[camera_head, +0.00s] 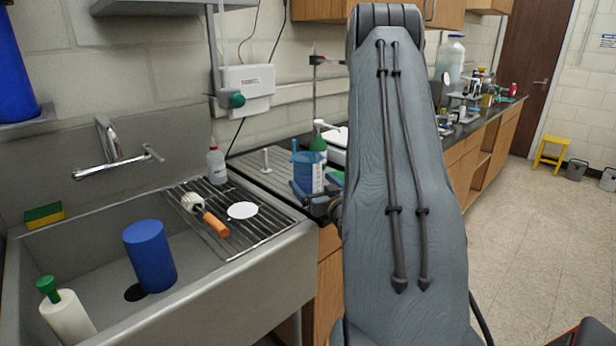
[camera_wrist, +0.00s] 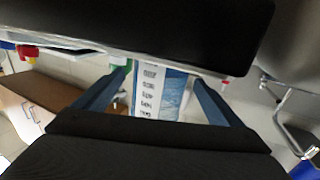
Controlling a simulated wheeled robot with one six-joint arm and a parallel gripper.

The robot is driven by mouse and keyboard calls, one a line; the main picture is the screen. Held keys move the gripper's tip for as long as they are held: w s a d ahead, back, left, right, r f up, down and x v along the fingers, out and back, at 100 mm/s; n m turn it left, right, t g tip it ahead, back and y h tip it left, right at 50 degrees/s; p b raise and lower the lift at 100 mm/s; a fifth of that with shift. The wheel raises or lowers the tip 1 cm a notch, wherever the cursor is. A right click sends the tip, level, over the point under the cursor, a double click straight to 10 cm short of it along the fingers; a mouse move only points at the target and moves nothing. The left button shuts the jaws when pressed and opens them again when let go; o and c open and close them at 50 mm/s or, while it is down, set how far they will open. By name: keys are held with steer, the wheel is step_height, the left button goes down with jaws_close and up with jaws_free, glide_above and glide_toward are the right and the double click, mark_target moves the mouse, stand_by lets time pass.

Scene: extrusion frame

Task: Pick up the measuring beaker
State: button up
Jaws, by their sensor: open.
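The measuring beaker (camera_head: 307,172) is a blue, clear-walled vessel standing at the front of the dark counter, just right of the sink's drying rack. The wrist view shows part of the beaker (camera_wrist: 172,92) with a white printed scale. My gripper (camera_wrist: 162,78) is open, with one finger on each side of the beaker in that view. I cannot tell whether either finger touches it. The beaker's ends are cut off or hidden in the wrist view. In the head view my arm hides most of the gripper.
Several items crowd the counter farther back.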

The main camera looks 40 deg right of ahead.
steer(key=p+x, duration=0.1)
steer(key=x, duration=0.3)
steer(key=shift+w+r+p, duration=0.1)
steer(key=shift+r+p, duration=0.05)
steer(key=shift+p, duration=0.25)
steer(key=c, duration=1.3)
steer(key=shift+r, duration=0.2)
